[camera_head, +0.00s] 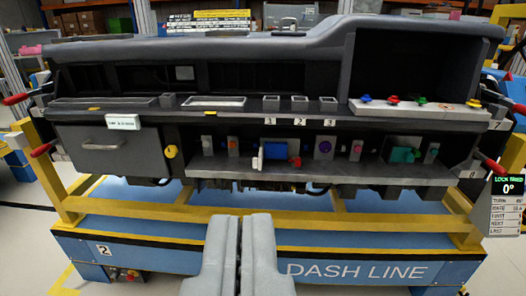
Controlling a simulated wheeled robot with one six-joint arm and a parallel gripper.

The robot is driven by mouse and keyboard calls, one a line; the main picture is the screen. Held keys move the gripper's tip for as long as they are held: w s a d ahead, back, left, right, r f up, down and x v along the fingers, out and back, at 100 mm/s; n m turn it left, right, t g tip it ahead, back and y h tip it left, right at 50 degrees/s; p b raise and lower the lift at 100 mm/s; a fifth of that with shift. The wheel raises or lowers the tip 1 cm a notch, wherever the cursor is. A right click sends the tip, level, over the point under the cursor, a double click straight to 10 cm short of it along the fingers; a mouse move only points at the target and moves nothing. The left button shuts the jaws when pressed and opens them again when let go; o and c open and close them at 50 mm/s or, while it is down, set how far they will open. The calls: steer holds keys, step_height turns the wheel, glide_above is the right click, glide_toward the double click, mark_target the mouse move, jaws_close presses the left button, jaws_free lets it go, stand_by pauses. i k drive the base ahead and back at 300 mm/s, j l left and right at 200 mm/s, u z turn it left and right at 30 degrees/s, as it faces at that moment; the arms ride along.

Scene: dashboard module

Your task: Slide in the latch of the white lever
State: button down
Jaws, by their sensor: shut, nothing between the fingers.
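A small white upright piece (257,158), which looks like the white lever, stands on the lower shelf of the dashboard module (215,45), left of centre. A blue block (275,151) is beside it on the right, with a small red part (296,161) at that block's right end. The latch is too small to make out for certain. My gripper (240,218) is shut and empty at the bottom centre. It is in front of the module, lower in the picture than the white piece and apart from it.
A closed drawer (115,155) is at the left. Yellow rails and a blue base (170,243) run below. Red-handled levers (490,162) stick out at the sides.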

mark_target(258, 162)
steer(key=i+j+z, duration=0.15)
steer(key=j+z, duration=0.2)
steer(key=j, duration=0.4)
steer(key=i+j+z, duration=0.1)
steer(key=j+z, duration=0.3)
steer(key=j, duration=0.35)
